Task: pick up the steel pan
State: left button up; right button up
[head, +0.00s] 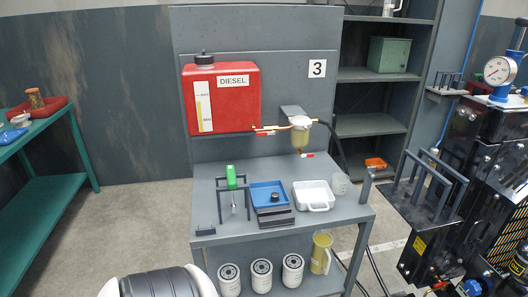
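A shallow, pale rectangular pan (313,194) with a handle at its front sits on the right part of the grey bench top (228,222). It looks white or light metal and is the thing in view that best fits the steel pan. It looks empty. Neither of my grippers shows in the head view.
A blue tray (261,188) with a dark part stands left of the pan. A green-handled tool (232,178) hangs in a dark rack. A filter bowl (299,138) is above and behind. The bench's front-left top is mostly clear.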

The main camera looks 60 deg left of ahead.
aim_at(317, 196)
jog(key=u, duration=1.5)
